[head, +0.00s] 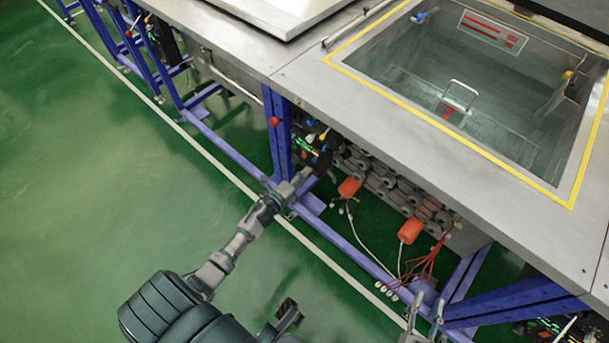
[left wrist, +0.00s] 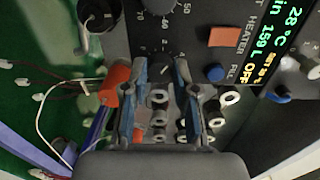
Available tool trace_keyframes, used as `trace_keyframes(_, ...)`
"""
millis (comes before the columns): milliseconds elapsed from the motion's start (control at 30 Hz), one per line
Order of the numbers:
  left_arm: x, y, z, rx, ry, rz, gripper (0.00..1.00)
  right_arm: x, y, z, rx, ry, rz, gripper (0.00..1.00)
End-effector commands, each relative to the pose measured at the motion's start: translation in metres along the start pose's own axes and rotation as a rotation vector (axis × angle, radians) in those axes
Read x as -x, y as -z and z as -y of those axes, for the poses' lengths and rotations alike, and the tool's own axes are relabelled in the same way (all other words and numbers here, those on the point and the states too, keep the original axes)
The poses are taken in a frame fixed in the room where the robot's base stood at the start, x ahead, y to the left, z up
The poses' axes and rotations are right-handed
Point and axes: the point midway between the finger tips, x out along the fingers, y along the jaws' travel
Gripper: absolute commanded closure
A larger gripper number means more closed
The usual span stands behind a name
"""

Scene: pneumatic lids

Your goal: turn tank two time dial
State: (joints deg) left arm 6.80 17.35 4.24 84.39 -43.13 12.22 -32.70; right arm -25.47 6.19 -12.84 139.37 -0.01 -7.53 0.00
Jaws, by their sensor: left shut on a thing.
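The numbers 50 and 70 can be read, but no name for the dial can. My left gripper (left wrist: 157,73) has its two fingers on either side of the dial and is shut on it. In the head view, my left gripper (head: 302,178) reaches under the tank edge to the control panel (head: 312,142), where the dial is too small to make out. My right gripper (head: 424,314) is at the bottom edge, fingers apart and empty.
An orange switch (left wrist: 223,36), a blue button (left wrist: 213,73) and a lit display (left wrist: 288,40) are close by on the panel. An open, water-filled tank (head: 345,62) is above right. The green floor is clear at left.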

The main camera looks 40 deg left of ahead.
Motion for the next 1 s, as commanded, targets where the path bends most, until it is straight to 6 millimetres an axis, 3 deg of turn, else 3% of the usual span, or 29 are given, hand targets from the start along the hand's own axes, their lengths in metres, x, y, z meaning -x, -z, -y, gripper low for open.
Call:
trace_keyframes(533, 0.0019, 0.0053, -0.0074, -0.021, -0.012, -0.006, 1.00, -0.0012, 0.0017, 0.0006, -0.001, 0.002, -0.014, 0.62)
trace_keyframes(567, 0.0020, 0.0053, -0.0074, -0.021, -0.012, -0.006, 0.67, -0.0010, 0.0014, 0.0007, -0.001, 0.002, -0.013, 0.62)
trace_keyframes(633, 0.0019, 0.0048, -0.0071, -0.021, -0.011, -0.005, 0.50, -0.0004, 0.0008, 0.0008, -0.002, 0.002, -0.010, 0.62)
trace_keyframes(1000, 0.0047, 0.0015, -0.0035, -0.022, -0.005, -0.002, 0.47, 0.0018, 0.0019, 0.0017, -0.002, 0.003, -0.009, 0.62)
